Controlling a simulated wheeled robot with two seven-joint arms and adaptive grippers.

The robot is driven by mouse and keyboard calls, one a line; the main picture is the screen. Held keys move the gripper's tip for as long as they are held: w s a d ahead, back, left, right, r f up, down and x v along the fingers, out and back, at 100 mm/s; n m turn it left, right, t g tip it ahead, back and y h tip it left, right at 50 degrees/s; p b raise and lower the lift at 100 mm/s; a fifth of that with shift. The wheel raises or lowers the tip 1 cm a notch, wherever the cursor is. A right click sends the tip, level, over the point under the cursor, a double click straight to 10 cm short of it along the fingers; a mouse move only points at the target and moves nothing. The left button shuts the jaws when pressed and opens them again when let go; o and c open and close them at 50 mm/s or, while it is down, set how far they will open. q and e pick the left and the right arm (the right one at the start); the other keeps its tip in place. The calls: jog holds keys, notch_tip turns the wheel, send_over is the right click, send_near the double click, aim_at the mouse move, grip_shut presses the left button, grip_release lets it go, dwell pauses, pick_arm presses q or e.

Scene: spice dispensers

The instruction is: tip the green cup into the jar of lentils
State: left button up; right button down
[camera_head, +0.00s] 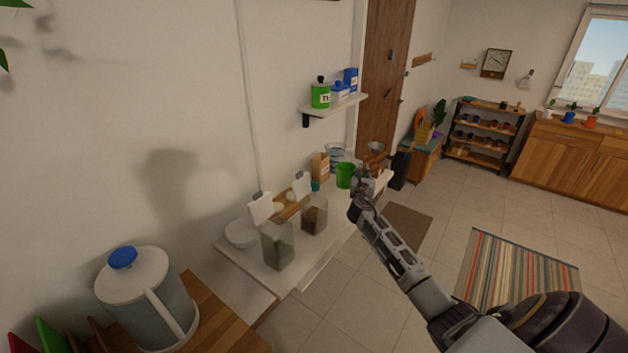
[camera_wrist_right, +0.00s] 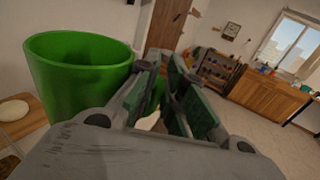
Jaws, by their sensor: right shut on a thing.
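The green cup (camera_head: 345,176) is held in the air above the far part of the white shelf, mouth up and roughly upright. My right gripper (camera_head: 360,183) is shut on it from the right. In the right wrist view the cup (camera_wrist_right: 80,75) is at the left, beside the fingers (camera_wrist_right: 165,100), with a green part between them. Two glass jars stand nearer on the shelf: one with brownish contents (camera_head: 314,217) and one with darker grey-green contents (camera_head: 278,246). I cannot tell which holds lentils. The cup is apart from both jars. My left gripper is out of view.
Small white cards stand behind the jars. A white bowl (camera_head: 241,233) sits at the shelf's near left end, and a cardboard-coloured carton (camera_head: 320,167) stands behind the cup. A jug with a blue lid (camera_head: 148,298) stands nearer. The upper shelf (camera_head: 335,106) holds several containers.

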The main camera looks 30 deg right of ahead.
jog(key=shift+r, duration=2.55)
jog(key=shift+w, duration=0.1)
jog(key=shift+w+a+r, duration=0.1)
jog(key=shift+a+r, duration=0.1)
jog(key=shift+r, duration=0.05)
jog(key=w+a+r+n+t+y, duration=0.1)
jog(key=a+r+n+t+y, duration=0.25)
jog(key=a+r, duration=0.7)
jog(key=s+a+f+n+y+b, duration=0.1)
jog(key=a+y, duration=0.1)
jog(key=a, duration=0.6)
jog(key=s+a+f+n+y, duration=0.1)
jog(key=s+a+n+y, duration=0.15)
jog(key=a, duration=0.45)
jog(key=s+a+f+n+t+y+b, duration=0.1)
jog(key=s+a+f+y, duration=0.15)
jog(key=a+f, duration=0.3)
jog(key=s+a+f+y+b, duration=0.1)
jog(key=s+a+f, duration=0.2)
jog(key=a+f, duration=0.25)
jog(key=s+a+f, duration=0.1)
jog(key=s+f, duration=0.2)
jog(key=f, duration=0.3)
jog(key=s+a+f+b, duration=0.1)
jog(key=s+a+f, duration=0.1)
jog(key=f, duration=0.5)
jog(key=shift+s+a+n, duration=0.2)
jog(key=shift+s+n, duration=0.1)
jog(key=shift+s, duration=0.6)
